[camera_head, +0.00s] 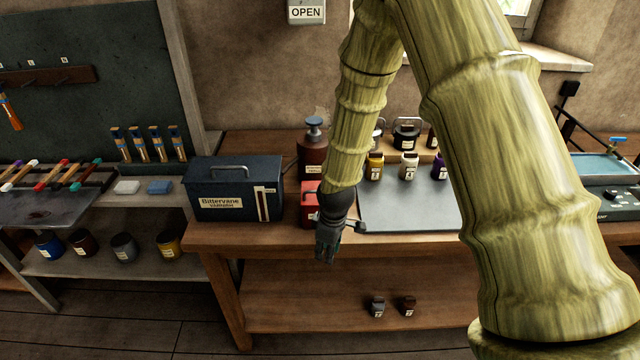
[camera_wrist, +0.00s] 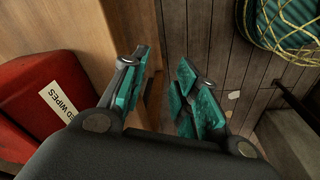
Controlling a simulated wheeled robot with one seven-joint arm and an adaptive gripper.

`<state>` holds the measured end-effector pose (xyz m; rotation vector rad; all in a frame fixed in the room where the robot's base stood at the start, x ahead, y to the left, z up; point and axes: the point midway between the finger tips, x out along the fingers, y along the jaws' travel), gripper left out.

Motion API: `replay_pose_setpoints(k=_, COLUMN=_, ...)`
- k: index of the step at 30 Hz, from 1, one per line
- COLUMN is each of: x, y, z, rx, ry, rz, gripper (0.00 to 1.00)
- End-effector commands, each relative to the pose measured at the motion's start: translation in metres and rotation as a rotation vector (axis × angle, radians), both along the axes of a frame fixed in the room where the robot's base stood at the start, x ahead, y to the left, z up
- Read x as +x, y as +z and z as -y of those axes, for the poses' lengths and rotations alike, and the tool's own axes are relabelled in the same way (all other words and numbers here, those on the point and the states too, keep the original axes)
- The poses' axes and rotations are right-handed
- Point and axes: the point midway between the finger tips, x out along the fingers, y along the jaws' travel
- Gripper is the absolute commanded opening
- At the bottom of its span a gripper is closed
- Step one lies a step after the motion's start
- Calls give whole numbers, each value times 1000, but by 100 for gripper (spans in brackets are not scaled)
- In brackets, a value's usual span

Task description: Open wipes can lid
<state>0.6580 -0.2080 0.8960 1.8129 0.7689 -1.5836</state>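The wipes can is red and stands on the workbench between the varnish box and the grey mat. In the head view the red can (camera_head: 308,208) is partly covered by my arm. In the wrist view the can (camera_wrist: 35,85) is at the left, with a white label ending in "WIPES". Its lid cannot be made out clearly. My gripper (camera_head: 327,257) points down at the bench's front edge, in front of the can. In the wrist view my gripper (camera_wrist: 163,88) is open, with teal pads apart and nothing between them; the can lies left of both fingers.
A dark varnish box (camera_head: 236,190) stands left of the can, and a brown pump bottle (camera_head: 313,152) behind it. A grey mat (camera_head: 400,208) lies to the right, with small labelled jars (camera_head: 408,168) behind. The lower shelf (camera_head: 300,300) holds two small jars.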

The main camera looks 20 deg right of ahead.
Motion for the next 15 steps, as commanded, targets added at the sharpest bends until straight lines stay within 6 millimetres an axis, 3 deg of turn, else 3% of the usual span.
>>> replay_pose_setpoints(k=1, x=22, y=30, z=0, rx=-13, ry=49, rz=21, gripper=30)
replay_pose_setpoints(k=3, x=44, y=66, z=2, rx=-36, ry=126, rz=34, gripper=30)
replay_pose_setpoints(k=9, x=89, y=161, z=7, rx=-104, ry=305, rz=59, gripper=30)
replay_pose_setpoints(k=12, x=100, y=195, z=9, rx=-128, ry=361, rz=63, gripper=30)
replay_pose_setpoints(k=15, x=106, y=215, z=11, rx=-145, ry=397, rz=65, gripper=30)
